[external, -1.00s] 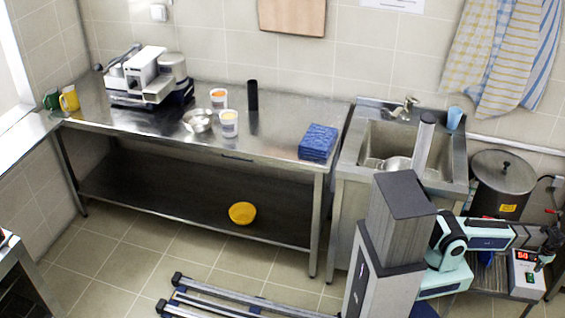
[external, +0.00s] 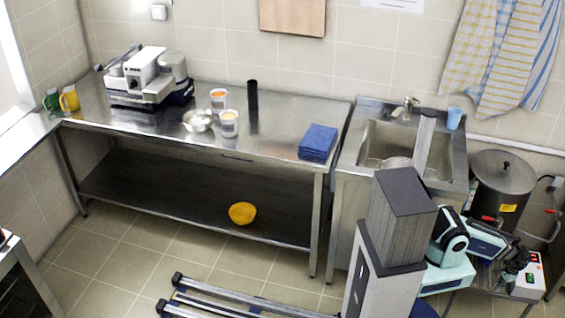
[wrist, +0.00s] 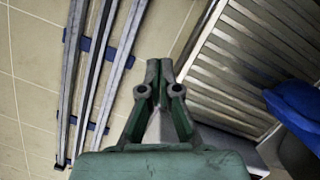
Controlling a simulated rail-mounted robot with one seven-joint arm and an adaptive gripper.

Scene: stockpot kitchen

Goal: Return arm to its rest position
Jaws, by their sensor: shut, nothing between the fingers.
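My gripper (wrist: 159,72) points down in the wrist view, its two fingers together with nothing between them. Below it are the tiled floor and a slatted metal surface. In the external view my gripper (external: 518,284) is at the lower right, at the end of my bent arm, in front of the stockpot and beside the small white box with a red display. Its fingertips are too small to make out there.
A large lidded stockpot (external: 502,190) stands behind my arm. The white control box (external: 532,275) is close on the right. The sink (external: 408,145) and steel table (external: 285,112) are to the left. Floor rails (external: 245,300) run left of my column. A blue object (wrist: 298,110) shows at right.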

